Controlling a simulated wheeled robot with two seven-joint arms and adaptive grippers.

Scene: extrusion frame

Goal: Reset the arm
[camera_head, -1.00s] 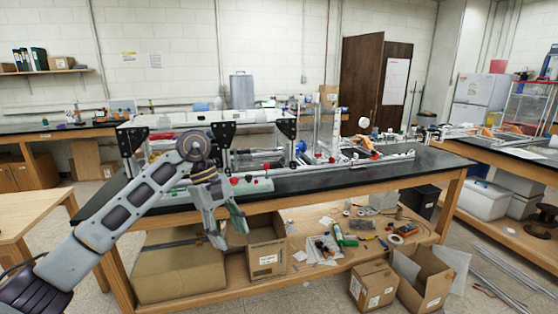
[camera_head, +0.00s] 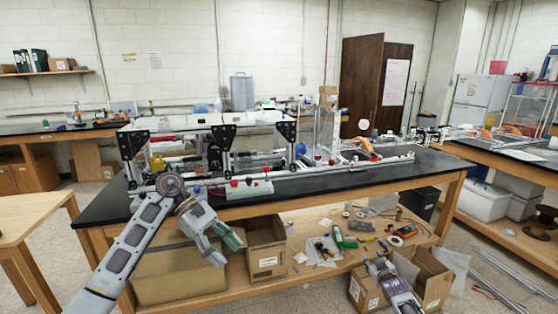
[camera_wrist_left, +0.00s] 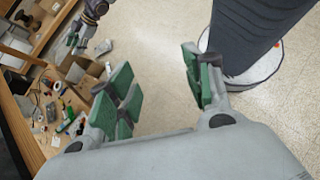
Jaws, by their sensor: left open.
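My left gripper (camera_head: 226,252) hangs in front of the black-topped bench, left of an open cardboard box on the lower shelf. Its green-padded fingers are apart and empty, also in the left wrist view (camera_wrist_left: 160,88), with bare floor beyond. The extrusion frame (camera_head: 335,172) lies on the bench, behind and above the gripper. My right arm shows at the bottom right of the head view; its right gripper (camera_head: 378,266) is small, in front of the cardboard boxes. Its green pads also show at the upper left of the wrist view (camera_wrist_left: 72,40); the finger gap is unclear.
The bench (camera_head: 105,206) has a lower shelf with an open box (camera_head: 265,262), loose tools and tape rolls. An open carton (camera_head: 432,282) stands on the floor at the right. A wooden table (camera_head: 30,212) stands at the left. Floor shows between them.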

